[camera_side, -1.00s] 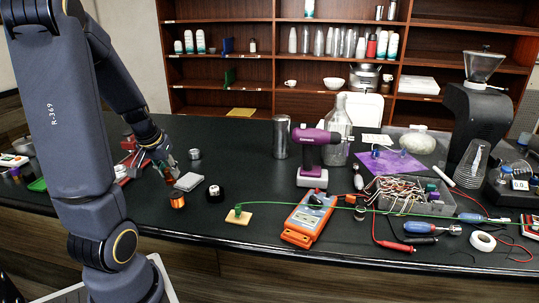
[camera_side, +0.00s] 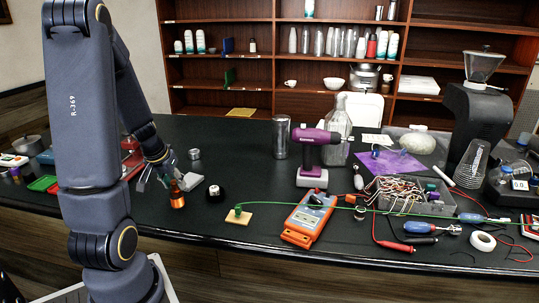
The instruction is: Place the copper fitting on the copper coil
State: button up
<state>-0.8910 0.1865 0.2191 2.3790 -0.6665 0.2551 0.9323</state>
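The copper coil (camera_side: 177,202) stands upright on the dark bench, left of centre. A copper-orange piece, which looks like the copper fitting (camera_side: 176,186), shows directly above it, so the two form one taller stack. Whether the fitting is fully seated is too small to tell. My gripper (camera_side: 160,181) is just left of and above the stack. Its fingers look spread apart, one to the left and one close to the top of the fitting. I cannot tell whether that finger touches it.
A grey block (camera_side: 191,181) lies right behind the coil, and a black-and-white round item (camera_side: 214,194) stands to its right. A small metal cylinder (camera_side: 194,154) is farther back.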

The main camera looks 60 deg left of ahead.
jog(key=shift+o, duration=0.8)
jog(key=shift+r, duration=0.1)
jog(key=shift+r, duration=0.4)
jog(key=v, duration=1.1)
jog(key=w+d+r+m+t+h, duration=0.1)
jog(key=w+d+r+m, duration=0.15)
jog(key=d, duration=0.45)
jog(key=w+d+r+m+t+h, duration=0.1)
jog(key=w+d+m, duration=0.1)
jog(key=w+d, duration=0.3)
jog(key=s+d+m, duration=0.1)
jog(key=d+m, duration=0.1)
jog(key=d, duration=0.5)
jog(key=s+d+r+m+h, duration=0.1)
jog(key=d+m, duration=0.1)
jog(key=d, duration=0.6)
jog(key=shift+s+r, duration=0.15)
jog(key=shift+s, duration=0.25)
